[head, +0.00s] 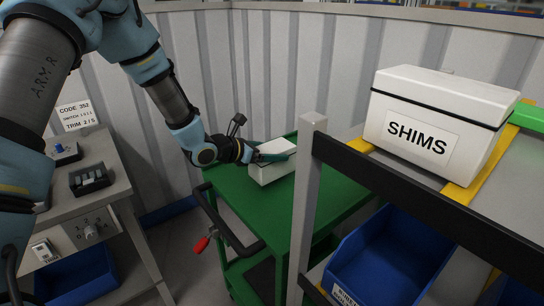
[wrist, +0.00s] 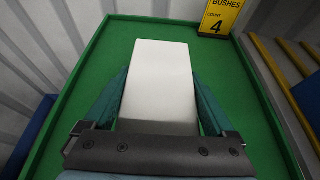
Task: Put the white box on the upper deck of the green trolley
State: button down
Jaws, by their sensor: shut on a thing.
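The plain white box (head: 272,172) is over the upper deck of the green trolley (head: 232,190). It looks level and rests on the deck or is very close to it; I cannot tell which. My gripper (head: 277,157) is shut on it, with a teal finger on each side. In the wrist view the white box (wrist: 160,72) lies between the fingers of my gripper (wrist: 160,98), and the green deck (wrist: 105,50) surrounds it inside a raised rim.
A yellow sign reading BUSHES, COUNT 4 (wrist: 221,15) stands at the deck's far edge. A rack at right holds a lidded white SHIMS box (head: 430,115) and a blue bin (head: 385,255). A grey bench (head: 90,190) is at left. The trolley's handle (head: 225,230) faces me.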

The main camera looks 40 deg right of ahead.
jog(key=shift+f, duration=1.1)
jog(key=shift+f, duration=0.15)
grip_release()
jog(key=shift+r+p, duration=0.25)
jog(key=shift+p, duration=0.1)
jog(key=b+v, duration=0.4)
jog(key=v, duration=0.8)
jog(key=shift+b, duration=0.3)
jog(key=shift+a+f, duration=0.1)
jog(key=shift+f, duration=0.05)
